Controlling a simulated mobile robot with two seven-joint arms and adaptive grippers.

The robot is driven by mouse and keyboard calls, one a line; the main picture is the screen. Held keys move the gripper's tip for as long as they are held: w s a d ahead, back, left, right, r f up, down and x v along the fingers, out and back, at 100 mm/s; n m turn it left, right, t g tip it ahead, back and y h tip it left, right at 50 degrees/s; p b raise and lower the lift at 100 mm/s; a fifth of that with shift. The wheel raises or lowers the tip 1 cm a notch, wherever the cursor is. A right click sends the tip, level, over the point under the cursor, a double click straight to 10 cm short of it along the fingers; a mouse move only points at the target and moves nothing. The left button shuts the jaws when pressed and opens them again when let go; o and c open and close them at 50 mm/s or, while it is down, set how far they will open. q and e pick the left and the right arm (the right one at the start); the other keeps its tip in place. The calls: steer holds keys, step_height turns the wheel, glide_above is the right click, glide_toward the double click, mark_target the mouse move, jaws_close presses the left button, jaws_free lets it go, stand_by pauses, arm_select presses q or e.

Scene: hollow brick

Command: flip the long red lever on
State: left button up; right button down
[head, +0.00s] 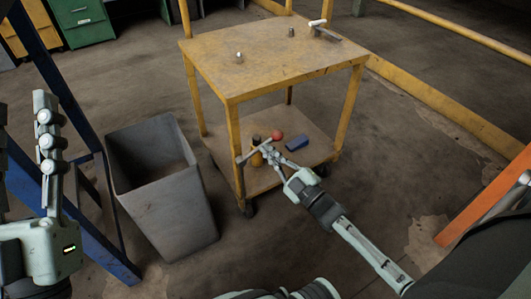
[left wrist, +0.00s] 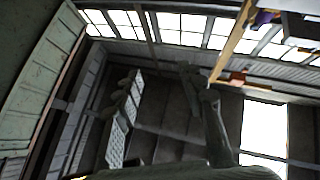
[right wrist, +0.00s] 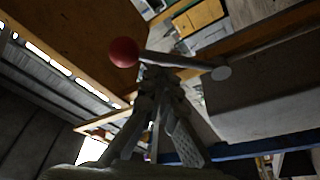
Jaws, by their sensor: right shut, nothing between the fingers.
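The long lever is a grey rod (right wrist: 180,61) with a red ball (right wrist: 125,52) at one end and a round grey disc (right wrist: 221,73) at the other. In the head view, the red ball (head: 277,135) shows over the cart's lower shelf, and the rod slants down left from it to near the front leg. My right gripper (head: 268,149) is shut and empty, its fingertips at the rod; contact is unclear. In the right wrist view its fingertips (right wrist: 156,74) meet just below the rod. My left gripper (head: 45,100) is raised at far left, with fingers apart in the left wrist view (left wrist: 160,75).
The yellow cart (head: 275,65) carries small knobs and a white-ended lever (head: 318,23) on top. A grey bin (head: 185,215) stands left, beside a blue frame (head: 65,85).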

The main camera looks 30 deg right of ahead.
arm_select(q)
steer(key=shift+s+a+r+t, duration=0.1)
steer(key=shift+s+r+t, duration=0.15)
steer(key=shift+t, duration=0.15)
arm_select(e)
steer(key=shift+d+f+m, duration=0.15)
steer(key=shift+f+m, duration=0.1)
steer(key=shift+m, duration=0.25)
